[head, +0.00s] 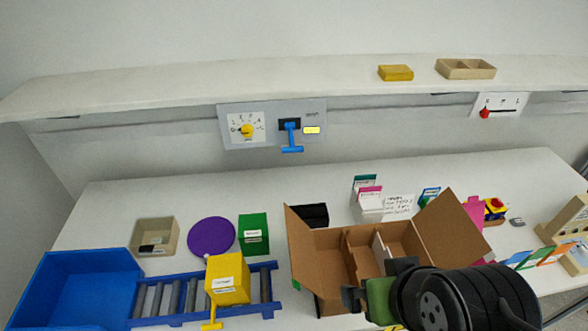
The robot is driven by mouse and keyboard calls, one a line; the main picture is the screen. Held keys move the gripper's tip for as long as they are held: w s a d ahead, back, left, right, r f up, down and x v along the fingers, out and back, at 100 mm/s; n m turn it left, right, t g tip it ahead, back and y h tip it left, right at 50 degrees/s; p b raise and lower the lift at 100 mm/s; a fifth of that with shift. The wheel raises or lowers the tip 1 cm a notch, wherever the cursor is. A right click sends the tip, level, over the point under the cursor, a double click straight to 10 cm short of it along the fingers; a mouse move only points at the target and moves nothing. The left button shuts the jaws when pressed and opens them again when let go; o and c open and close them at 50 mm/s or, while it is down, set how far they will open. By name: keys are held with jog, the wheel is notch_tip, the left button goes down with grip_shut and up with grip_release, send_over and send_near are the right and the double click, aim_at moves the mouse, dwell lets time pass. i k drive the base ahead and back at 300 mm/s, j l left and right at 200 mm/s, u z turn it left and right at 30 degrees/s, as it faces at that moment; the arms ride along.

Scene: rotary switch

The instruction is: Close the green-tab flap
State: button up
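An open brown cardboard box (322,262) stands at the front middle of the table. Its left flap (299,238) stands up and leans outward. Its right flap (452,226) is spread wide to the right. My gripper (377,282) is at the box's front right, with dark fingers apart on two sides of a dark green piece (380,301). I cannot tell whether this piece is the flap's green tab or part of my gripper, nor whether the fingers grip it. My black arm hides the box's front right corner and any flap there.
A blue roller conveyor (190,318) with a yellow box (228,280) and a blue bin (75,290) lie left. White cards (385,207) stand behind the box. A switch panel (272,124) hangs on the wall below a shelf (200,86). Free table lies at the back left.

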aim_at(305, 271)
jog(key=k+j+u, duration=0.1)
jog(key=u, duration=0.35)
jog(key=k+j+u, duration=0.1)
jog(key=u, duration=0.35)
jog(key=j+u, duration=0.25)
jog(key=u, duration=0.15)
jog(key=j+u, duration=0.2)
jog(key=u, duration=0.25)
jog(key=j+u, duration=0.25)
jog(key=u, duration=0.2)
jog(key=j+u, duration=0.2)
jog(key=u, duration=0.25)
